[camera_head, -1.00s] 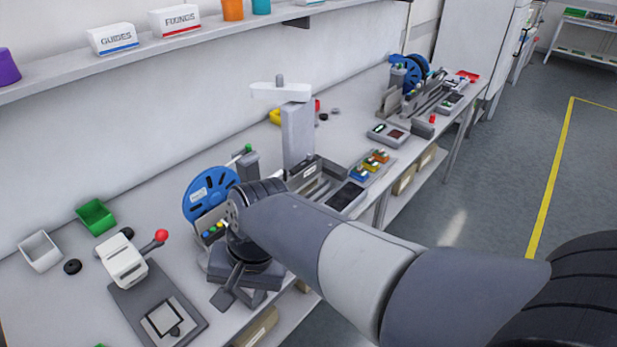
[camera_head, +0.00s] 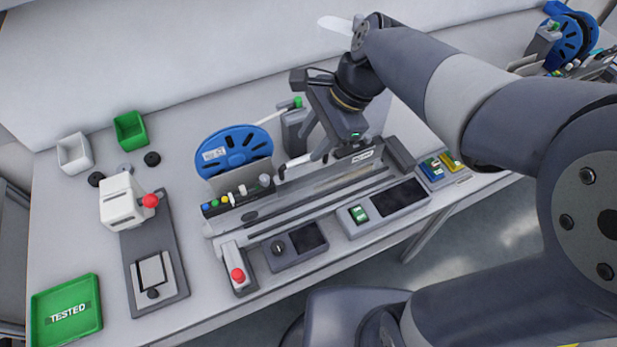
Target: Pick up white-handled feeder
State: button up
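A long grey feeder (camera_head: 320,186) lies along a test station on the bench, with a blue reel (camera_head: 233,150) at its left end. A short white piece (camera_head: 296,161), possibly its handle, shows beside the lower end of my gripper. My gripper (camera_head: 333,146) points down over the back of the feeder, right of the reel. Its fingertips are partly hidden against the dark parts, so I cannot tell whether they touch the feeder or how wide they are.
A white press with a red knob (camera_head: 124,203) stands at left. A control box (camera_head: 295,247) is in front. Another reel station (camera_head: 567,42) is at far right.

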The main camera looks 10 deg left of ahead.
aim_at(297, 160)
jog(key=x, duration=0.8)
jog(key=shift+w+a+f+p, duration=0.1)
jog(key=shift+w+f+p, duration=0.15)
jog(key=shift+p, duration=0.1)
jog(key=shift+c, duration=0.4)
grip_shut()
jog(key=shift+r, duration=0.1)
